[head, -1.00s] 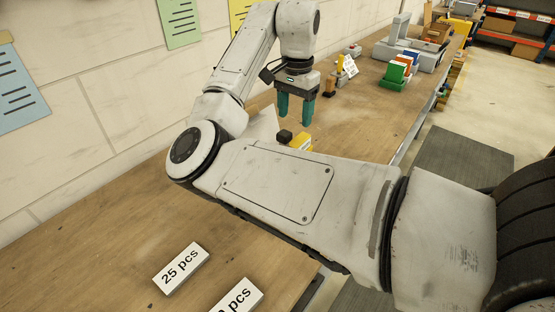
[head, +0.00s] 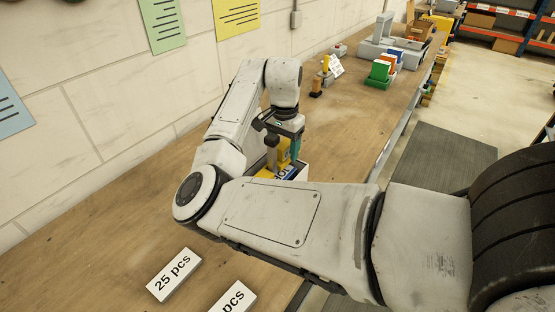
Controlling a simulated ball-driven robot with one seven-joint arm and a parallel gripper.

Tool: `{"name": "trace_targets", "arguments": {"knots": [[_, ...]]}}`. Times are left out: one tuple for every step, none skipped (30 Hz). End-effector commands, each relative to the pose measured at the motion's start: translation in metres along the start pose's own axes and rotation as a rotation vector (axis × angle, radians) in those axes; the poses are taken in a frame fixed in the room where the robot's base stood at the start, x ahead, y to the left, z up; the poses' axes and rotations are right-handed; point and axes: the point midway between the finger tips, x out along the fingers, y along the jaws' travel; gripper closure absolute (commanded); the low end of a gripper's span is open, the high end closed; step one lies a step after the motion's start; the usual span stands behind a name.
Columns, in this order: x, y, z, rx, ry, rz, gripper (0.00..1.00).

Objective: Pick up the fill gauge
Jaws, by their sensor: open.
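My gripper (head: 284,157) points down over the bench, open, with one finger on each side of a yellow upright piece (head: 284,148). That piece may be the fill gauge; I cannot tell for sure, nor whether the fingers touch it. Below it is a light-walled box (head: 303,171) with yellow and blue printed matter (head: 285,172) in or against it. My own forearm hides the lower part of this box and whatever stands in front of it.
The wall runs along the left.

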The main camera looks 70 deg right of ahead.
Motion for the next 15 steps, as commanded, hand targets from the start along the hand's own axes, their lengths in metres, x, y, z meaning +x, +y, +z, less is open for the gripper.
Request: {"name": "trace_targets", "arguments": {"knots": [[0.0002, -0.0001, 0.0001, 0.0, 0.0, 0.0, 0.36], [0.0002, -0.0002, 0.0, 0.0, 0.0, 0.0, 0.36], [0.0001, -0.0002, 0.0, 0.0, 0.0, 0.0, 0.36], [0.0001, -0.0002, 0.0, 0.0, 0.0, 0.0, 0.36], [0.0, -0.0001, 0.0, 0.0, 0.0, 0.0, 0.38], [0.0, -0.0002, 0.0, 0.0, 0.0, 0.0, 0.42], [-0.0001, -0.0002, 0.0, 0.0, 0.0, 0.0, 0.45], [-0.0001, -0.0002, 0.0, 0.0, 0.0, 0.0, 0.48], [-0.0001, -0.0002, 0.0, 0.0, 0.0, 0.0, 0.52], [-0.0002, -0.0001, 0.0, 0.0, 0.0, 0.0, 0.54], [-0.0002, -0.0001, 0.0, 0.0, 0.0, 0.0, 0.57], [-0.0003, -0.0002, 0.0, 0.0, 0.0, 0.0, 0.61], [-0.0003, -0.0001, 0.0, 0.0, 0.0, 0.0, 0.64], [-0.0003, -0.0002, 0.0, 0.0, 0.0, 0.0, 0.67], [-0.0003, -0.0002, 0.0, 0.0, 0.0, 0.0, 0.71]]}}
